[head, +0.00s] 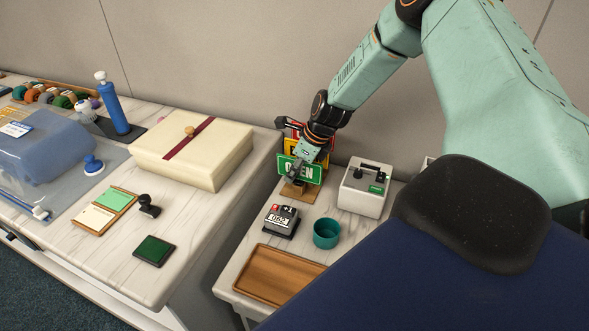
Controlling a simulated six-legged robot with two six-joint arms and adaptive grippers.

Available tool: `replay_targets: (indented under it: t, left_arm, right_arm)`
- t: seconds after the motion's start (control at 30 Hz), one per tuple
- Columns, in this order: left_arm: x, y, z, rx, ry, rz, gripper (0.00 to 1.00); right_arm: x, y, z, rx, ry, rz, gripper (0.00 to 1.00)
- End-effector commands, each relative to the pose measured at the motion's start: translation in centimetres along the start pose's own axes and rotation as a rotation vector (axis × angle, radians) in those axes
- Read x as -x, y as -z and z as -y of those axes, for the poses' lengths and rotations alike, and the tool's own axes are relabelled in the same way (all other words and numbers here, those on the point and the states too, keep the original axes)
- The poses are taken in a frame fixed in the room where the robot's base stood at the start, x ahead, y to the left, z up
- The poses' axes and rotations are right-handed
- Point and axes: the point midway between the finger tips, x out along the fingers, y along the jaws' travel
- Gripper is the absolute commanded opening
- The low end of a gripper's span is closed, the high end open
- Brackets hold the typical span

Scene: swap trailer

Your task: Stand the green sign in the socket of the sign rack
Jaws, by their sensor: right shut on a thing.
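The green sign (312,174) with white lettering reading OPEN stands upright at the sign rack (296,190), at the back of the right-hand table. My right gripper (294,173) is shut on the green sign at its left part and covers some of it. A yellow sign (322,148) and a red sign (297,131) show behind the green one. The sign's lower edge is close above the rack's wooden base; I cannot tell whether it sits in the socket. My left gripper is not in view.
A grey-white box device (365,189) stands right of the rack. A counter (282,220), a teal cup (326,233) and a wooden tray (262,276) are in front. A cream box (192,157) sits on the left table, across a gap.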

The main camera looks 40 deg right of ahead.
Motion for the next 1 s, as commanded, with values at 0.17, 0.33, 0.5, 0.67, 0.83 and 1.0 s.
replay_targets:
  t: [0.17,0.33,0.5,0.67,0.83,1.0]
  left_arm:
    - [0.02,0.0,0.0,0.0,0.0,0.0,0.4]
    - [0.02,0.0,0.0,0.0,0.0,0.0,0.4]
    - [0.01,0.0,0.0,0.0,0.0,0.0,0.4]
    - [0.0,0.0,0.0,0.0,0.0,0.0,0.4]
    - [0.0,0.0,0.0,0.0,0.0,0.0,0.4]
    - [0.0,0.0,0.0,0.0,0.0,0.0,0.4]
  right_arm:
    - [0.02,-0.03,0.02,0.0,0.001,0.0,0.0]
    - [0.02,-0.04,0.02,0.0,0.001,0.0,0.0]
    - [-0.2,0.08,0.01,0.0,0.0,0.0,0.0]
    - [-0.43,0.16,0.03,0.0,0.001,0.0,0.0]
    - [-0.42,0.15,0.02,0.0,0.001,0.0,0.0]
    - [-0.42,0.15,0.01,0.0,0.001,0.0,0.32]
